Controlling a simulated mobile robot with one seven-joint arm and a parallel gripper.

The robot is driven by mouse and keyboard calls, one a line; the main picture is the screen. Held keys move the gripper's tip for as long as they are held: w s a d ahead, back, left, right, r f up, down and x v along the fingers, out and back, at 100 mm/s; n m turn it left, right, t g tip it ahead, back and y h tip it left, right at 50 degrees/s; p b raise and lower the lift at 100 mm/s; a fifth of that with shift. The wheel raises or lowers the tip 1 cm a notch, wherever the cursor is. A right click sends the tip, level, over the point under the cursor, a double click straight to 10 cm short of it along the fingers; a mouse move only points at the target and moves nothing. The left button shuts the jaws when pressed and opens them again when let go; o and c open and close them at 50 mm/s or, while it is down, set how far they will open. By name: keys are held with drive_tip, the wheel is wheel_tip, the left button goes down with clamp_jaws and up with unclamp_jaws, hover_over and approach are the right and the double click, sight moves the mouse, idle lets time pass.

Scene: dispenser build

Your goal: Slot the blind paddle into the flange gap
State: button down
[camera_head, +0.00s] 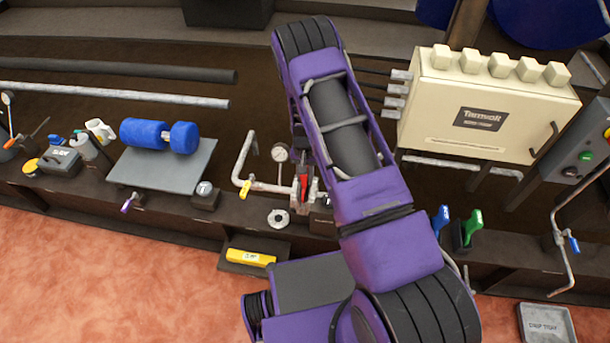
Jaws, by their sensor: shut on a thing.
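My gripper (304,158) is small and dark below the far end of my purple arm, which hides part of it. It is shut on a red piece (304,173), which looks like the blind paddle, pointing down at the pipe flanges (312,190). The flanges are grey metal on the bench, at the right end of a bent pipe (240,165). The paddle's lower end and the gap are too small and covered to tell whether the paddle is in the gap, touching or above it.
A pressure gauge (280,152) and a yellow-handled valve (245,189) stand close left of the flanges. A metal ring (278,217) lies in front. A cream cabinet (485,105) is at right. Blue (441,220) and green (472,226) handled tools stand right of my arm.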

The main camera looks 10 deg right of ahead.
drive_tip(key=shift+f, duration=0.8)
idle(0.4)
drive_tip(key=c, duration=0.6)
unclamp_jaws()
drive_tip(key=shift+o, duration=0.4)
drive_tip(key=o, duration=0.4)
drive_tip(key=shift+o, duration=0.2)
drive_tip(key=shift+r+p, duration=2.15)
drive_tip(key=shift+r, duration=1.85)
